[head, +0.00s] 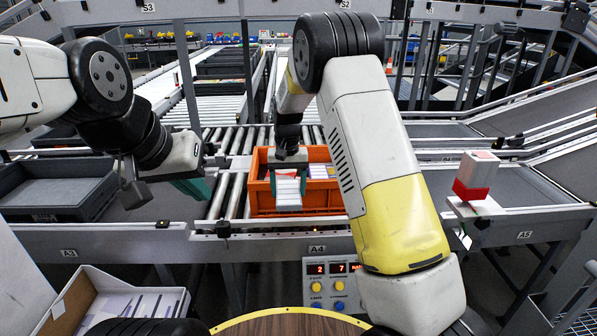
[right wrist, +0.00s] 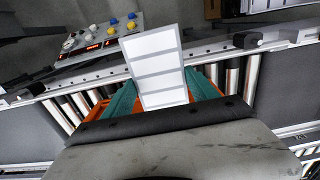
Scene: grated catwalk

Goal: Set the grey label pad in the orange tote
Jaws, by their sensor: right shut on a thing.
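The grey label pad (head: 288,196), a pale block with several lined panels, is held between the teal fingers of my right gripper (head: 288,184). In the right wrist view the pad (right wrist: 158,68) sticks out from between the fingers. The orange tote (head: 326,198) stands on the rollers, and the pad hangs over its left part. I cannot tell whether the pad touches the tote's floor. My left gripper (head: 196,187) is to the left of the tote, apart from it; its finger gap is not clear.
The tote holds other pale items (head: 322,171) on its right side. A grey tray (head: 58,192) sits at the left, and a white bin (head: 115,300) with papers is at the lower left. A red and white box (head: 477,176) stands at the right. A button panel (head: 331,285) is in front.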

